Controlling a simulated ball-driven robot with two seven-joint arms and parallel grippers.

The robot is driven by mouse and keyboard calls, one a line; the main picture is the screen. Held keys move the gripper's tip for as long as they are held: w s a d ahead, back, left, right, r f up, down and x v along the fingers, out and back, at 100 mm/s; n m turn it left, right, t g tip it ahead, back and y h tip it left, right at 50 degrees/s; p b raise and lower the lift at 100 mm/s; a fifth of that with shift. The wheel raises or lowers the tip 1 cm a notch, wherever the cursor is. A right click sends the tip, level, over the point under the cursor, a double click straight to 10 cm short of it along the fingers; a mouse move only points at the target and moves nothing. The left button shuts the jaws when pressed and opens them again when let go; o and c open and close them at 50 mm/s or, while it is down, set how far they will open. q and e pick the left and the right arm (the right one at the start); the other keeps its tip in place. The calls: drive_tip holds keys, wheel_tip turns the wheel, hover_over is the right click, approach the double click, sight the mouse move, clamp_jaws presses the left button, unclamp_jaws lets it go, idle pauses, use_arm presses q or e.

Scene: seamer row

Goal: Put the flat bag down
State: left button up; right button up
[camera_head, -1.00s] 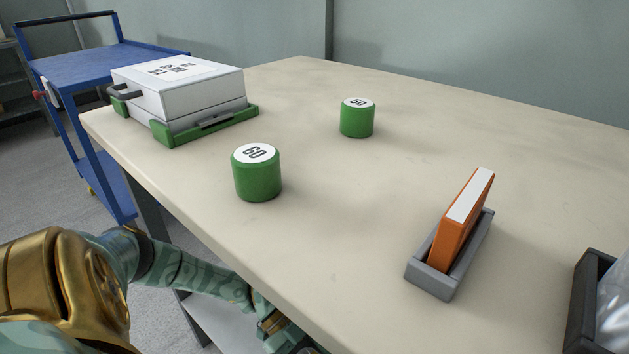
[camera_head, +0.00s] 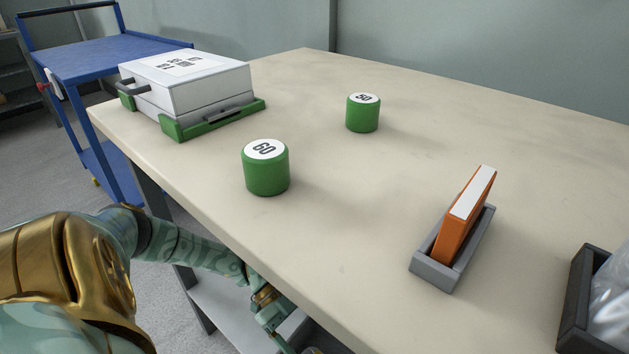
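A clear, shiny plastic bag (camera_head: 609,308) shows in part at the right edge, inside a dark grey bin (camera_head: 574,300). Most of the bag and bin is cut off, and I cannot tell whether it is the flat bag. My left arm reaches in from the left, low beside the table's front edge. Its gripper end lies at the bottom of the picture, and the fingers cannot be made out. My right gripper is not in view.
The beige table (camera_head: 340,215) holds a white case (camera_head: 190,85) on a green cradle (camera_head: 215,120), green cylinders marked 60 (camera_head: 266,172) and 50 (camera_head: 362,115), and an orange block (camera_head: 462,225) in a grey holder (camera_head: 435,272). A blue cart (camera_head: 110,62) stands behind left.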

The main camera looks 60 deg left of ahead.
use_arm(q)
drive_tip(key=p+v, duration=0.1)
drive_tip(key=v, duration=0.7)
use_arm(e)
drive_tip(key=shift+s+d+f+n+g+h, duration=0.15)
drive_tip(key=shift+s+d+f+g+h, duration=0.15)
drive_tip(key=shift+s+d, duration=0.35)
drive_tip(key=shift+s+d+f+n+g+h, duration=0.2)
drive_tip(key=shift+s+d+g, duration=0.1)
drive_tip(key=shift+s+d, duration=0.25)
